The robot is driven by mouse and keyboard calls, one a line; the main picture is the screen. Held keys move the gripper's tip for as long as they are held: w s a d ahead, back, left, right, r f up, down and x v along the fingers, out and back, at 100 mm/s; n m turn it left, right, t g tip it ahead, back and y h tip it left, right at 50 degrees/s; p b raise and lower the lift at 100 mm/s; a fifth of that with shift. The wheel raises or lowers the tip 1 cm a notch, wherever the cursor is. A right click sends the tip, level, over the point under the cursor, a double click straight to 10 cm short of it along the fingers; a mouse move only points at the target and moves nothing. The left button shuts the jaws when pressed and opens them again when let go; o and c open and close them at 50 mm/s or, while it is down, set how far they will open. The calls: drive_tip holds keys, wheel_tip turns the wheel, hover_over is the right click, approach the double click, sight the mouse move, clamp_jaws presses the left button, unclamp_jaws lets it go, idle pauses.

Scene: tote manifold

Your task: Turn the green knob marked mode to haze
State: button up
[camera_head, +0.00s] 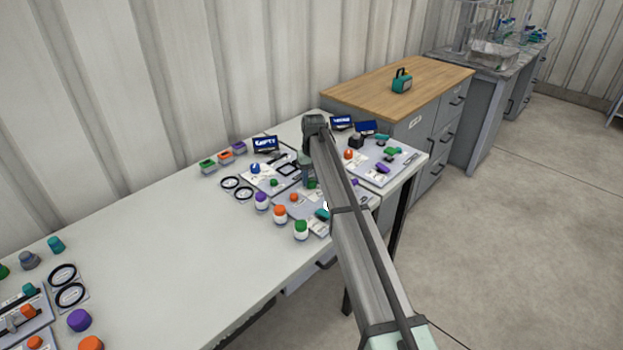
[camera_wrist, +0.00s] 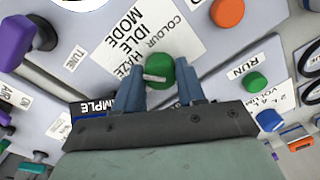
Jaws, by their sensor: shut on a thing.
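The green knob (camera_wrist: 186,72) sits on a light panel between my gripper's fingers in the wrist view. In the head view the green knob (camera_head: 312,184) shows just below my gripper (camera_head: 309,178), partly hidden by my arm. I cannot tell exactly which word the pointer faces.
An orange knob (camera_wrist: 227,12), a green RUN button (camera_wrist: 256,82) and a purple TUNE knob (camera_wrist: 14,42) stand close around. Loose coloured caps and black rings lie on the white table (camera_head: 150,250), whose middle is clear.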

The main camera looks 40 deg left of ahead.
sight(312, 180)
drive_tip(key=shift+n, duration=0.6)
drive_tip(key=o, duration=1.1)
drive_tip(key=shift+c, duration=0.2)
wheel_tip(312, 180, up, 14)
drive_tip(key=shift+w, duration=0.2)
drive_tip(key=shift+f, duration=0.15)
